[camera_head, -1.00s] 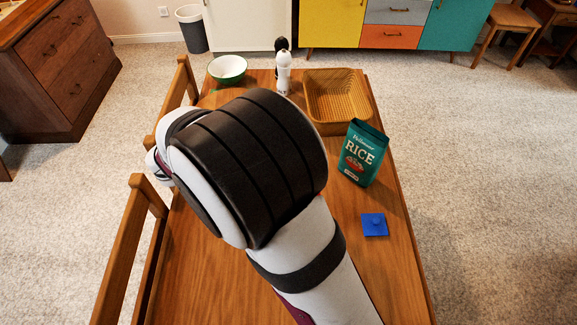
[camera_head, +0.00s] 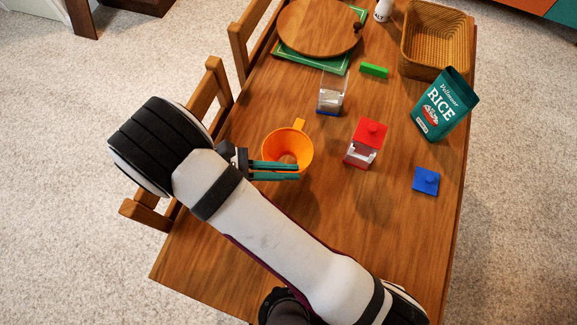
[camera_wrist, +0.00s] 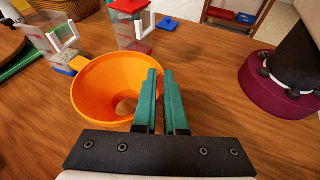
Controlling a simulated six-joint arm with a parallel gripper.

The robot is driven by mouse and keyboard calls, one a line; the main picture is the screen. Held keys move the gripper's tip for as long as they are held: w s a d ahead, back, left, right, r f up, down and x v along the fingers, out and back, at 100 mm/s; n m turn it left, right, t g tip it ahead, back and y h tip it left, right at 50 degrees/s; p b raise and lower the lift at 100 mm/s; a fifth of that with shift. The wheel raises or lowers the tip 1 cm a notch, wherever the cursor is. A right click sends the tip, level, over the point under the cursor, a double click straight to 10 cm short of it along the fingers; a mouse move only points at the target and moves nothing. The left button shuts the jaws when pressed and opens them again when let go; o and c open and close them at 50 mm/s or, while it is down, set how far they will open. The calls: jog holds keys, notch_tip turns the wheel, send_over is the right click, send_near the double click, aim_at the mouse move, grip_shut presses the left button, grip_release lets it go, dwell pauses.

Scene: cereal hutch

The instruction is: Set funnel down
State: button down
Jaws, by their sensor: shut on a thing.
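The orange funnel (camera_head: 280,143) is at the left of the table, wide mouth up, with its tab pointing away. My gripper (camera_head: 298,171) is shut on the funnel's near wall with its teal fingers. In the wrist view the fingers (camera_wrist: 160,75) pinch the right side of the funnel (camera_wrist: 95,78). The spout's lower end is hidden, so I cannot tell whether it touches the table.
A clear lidless container (camera_head: 331,93) with a blue base stands behind the funnel. A red-lidded container (camera_head: 365,140) stands to the right. A blue lid (camera_head: 426,181), rice bag (camera_head: 445,105), green block (camera_head: 373,70) and basket (camera_head: 408,50) lie around. The near table is bare.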

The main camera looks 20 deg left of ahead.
jog(key=shift+f, duration=1.15)
jog(key=c, duration=1)
grip_release()
jog(key=shift+f, duration=0.1)
